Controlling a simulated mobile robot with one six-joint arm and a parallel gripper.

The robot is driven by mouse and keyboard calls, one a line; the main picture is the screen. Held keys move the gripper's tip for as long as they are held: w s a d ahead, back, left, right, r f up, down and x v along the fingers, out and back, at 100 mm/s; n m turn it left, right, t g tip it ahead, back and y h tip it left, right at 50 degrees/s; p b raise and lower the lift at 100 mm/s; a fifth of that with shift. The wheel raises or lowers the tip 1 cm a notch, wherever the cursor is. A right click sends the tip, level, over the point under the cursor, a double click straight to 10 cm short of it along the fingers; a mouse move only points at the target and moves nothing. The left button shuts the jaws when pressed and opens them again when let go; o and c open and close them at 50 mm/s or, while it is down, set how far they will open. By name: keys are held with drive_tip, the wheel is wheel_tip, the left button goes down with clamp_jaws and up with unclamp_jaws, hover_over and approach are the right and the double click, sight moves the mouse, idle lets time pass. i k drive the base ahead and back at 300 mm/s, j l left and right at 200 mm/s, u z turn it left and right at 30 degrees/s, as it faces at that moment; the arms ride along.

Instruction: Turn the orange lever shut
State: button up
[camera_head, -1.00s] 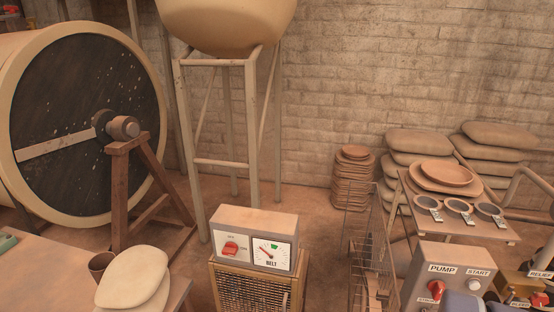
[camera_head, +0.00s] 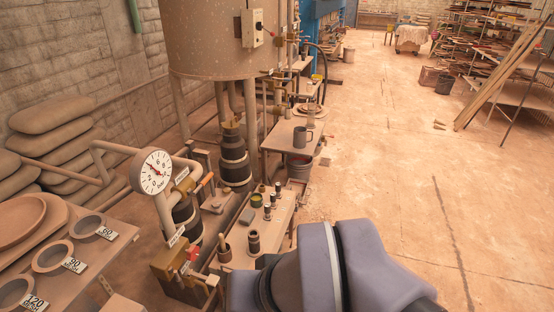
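An orange lever (camera_head: 204,182) shows in the head view, left of centre. It slants up to the right from the pipework beside a white label, at the right of the round pressure gauge (camera_head: 152,171). It is small, and I cannot tell its exact setting. My grey-purple arm link fills the bottom middle of the view, in front of the bench and well to the right of the lever. My gripper is not in view.
A brass valve block (camera_head: 178,270) with a red handle stands below the gauge. A low bench (camera_head: 262,240) holds small jars and cups. A large speckled tank (camera_head: 222,40) stands behind. Sieves lie on a table (camera_head: 110,262) at left. The floor (camera_head: 410,160) at right is open.

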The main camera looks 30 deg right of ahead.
sight(209, 177)
drive_tip(key=i+l+z, duration=0.55)
drive_tip(key=i, duration=0.3)
drive_tip(key=j, duration=0.1)
